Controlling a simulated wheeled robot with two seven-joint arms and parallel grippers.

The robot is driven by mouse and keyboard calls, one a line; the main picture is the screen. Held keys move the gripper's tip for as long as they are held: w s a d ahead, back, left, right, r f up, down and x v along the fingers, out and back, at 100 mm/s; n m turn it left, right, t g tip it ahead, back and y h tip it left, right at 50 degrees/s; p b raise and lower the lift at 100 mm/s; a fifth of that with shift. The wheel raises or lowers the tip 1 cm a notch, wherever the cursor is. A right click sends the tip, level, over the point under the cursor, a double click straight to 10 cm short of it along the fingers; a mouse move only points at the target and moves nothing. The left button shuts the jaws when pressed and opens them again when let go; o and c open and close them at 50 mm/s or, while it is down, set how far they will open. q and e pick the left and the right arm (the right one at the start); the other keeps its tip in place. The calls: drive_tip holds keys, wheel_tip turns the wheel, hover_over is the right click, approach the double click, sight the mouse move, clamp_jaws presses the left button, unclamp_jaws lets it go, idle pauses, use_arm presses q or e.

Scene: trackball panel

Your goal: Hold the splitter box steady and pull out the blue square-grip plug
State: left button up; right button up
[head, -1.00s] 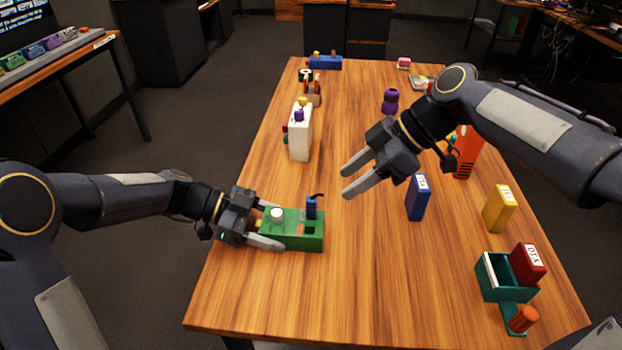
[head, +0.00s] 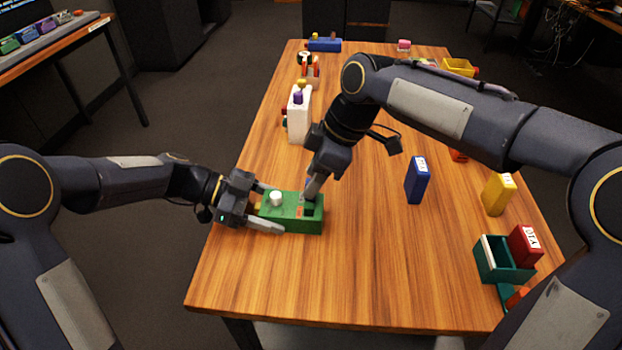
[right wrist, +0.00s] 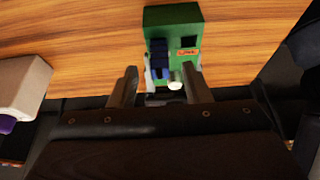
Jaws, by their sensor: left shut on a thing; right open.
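The green splitter box (head: 305,226) lies near the table's left edge, with a white knob (head: 276,198) and a dark square opening on top. My left gripper (head: 273,209) is shut on the box from the left, one finger along each side. My right gripper (head: 311,190) is open and points down over the box's right part. In the right wrist view the blue plug (right wrist: 160,58) stands on the green box (right wrist: 172,17), between the lines of the open fingers, beside the opening.
A white box (head: 299,122) with a purple part stands behind the green one. To the right are a blue block (head: 418,180), a yellow block (head: 498,195) and a teal holder (head: 490,265) by a red block (head: 525,245). The table's front middle is clear.

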drive_tip(key=shift+x, duration=1)
clamp_jaws()
